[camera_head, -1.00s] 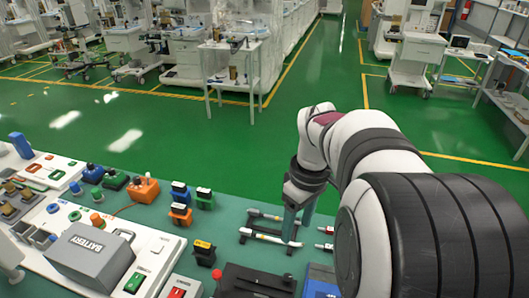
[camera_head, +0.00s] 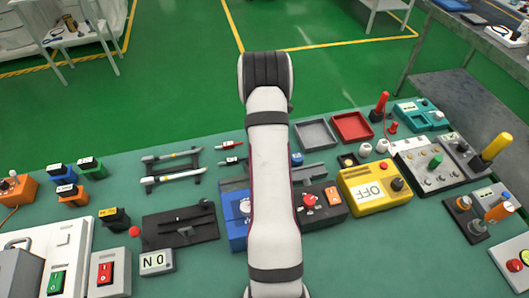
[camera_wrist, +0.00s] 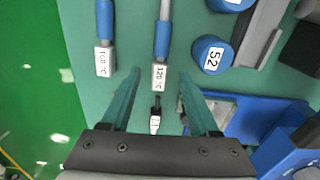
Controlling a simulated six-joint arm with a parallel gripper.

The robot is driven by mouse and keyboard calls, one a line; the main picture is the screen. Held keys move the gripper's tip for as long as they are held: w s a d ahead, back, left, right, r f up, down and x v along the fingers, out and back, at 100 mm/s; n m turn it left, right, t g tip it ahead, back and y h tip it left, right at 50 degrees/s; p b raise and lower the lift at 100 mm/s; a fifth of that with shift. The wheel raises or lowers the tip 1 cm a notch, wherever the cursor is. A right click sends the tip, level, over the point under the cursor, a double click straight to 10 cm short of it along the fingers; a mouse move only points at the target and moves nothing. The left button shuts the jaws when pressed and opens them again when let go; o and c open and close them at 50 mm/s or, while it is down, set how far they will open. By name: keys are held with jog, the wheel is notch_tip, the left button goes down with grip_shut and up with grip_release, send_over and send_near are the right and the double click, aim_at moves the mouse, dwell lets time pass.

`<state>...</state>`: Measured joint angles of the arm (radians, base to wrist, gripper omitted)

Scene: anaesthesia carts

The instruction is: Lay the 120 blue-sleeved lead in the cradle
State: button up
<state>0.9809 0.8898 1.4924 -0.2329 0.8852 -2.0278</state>
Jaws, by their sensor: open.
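In the wrist view, the blue-sleeved lead tagged 120 (camera_wrist: 162,40) lies over the green mat, its white tag between the fingertips of my gripper (camera_wrist: 160,74). The two fingers stand apart on either side of it, and I see no contact. A second blue-sleeved lead (camera_wrist: 105,22), with a tag that seems to read 108, lies to the left. In the head view my arm hides the gripper and these leads.
A blue round piece marked 52 (camera_wrist: 212,53) stands right of the lead, with a blue box (camera_wrist: 280,135) below it. In the head view, a yellow box (camera_head: 375,188) and a red tray (camera_head: 352,127) are right of my arm. Two pale rods on black stands (camera_head: 172,168) are left.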

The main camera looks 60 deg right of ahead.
jog(key=shift+f, duration=0.8)
grip_shut()
jog(key=shift+w+r, duration=0.1)
jog(key=shift+r, duration=0.1)
jog(key=shift+r, duration=0.35)
notch_tip(320, 180, up, 3)
jog(key=shift+f, duration=0.1)
jog(key=s+r, duration=0.7)
jog(key=s, duration=0.4)
jog(key=a+f, duration=0.1)
jog(key=s+a+f, duration=0.1)
jog(key=a+f, duration=0.1)
jog(key=shift+a, duration=0.3)
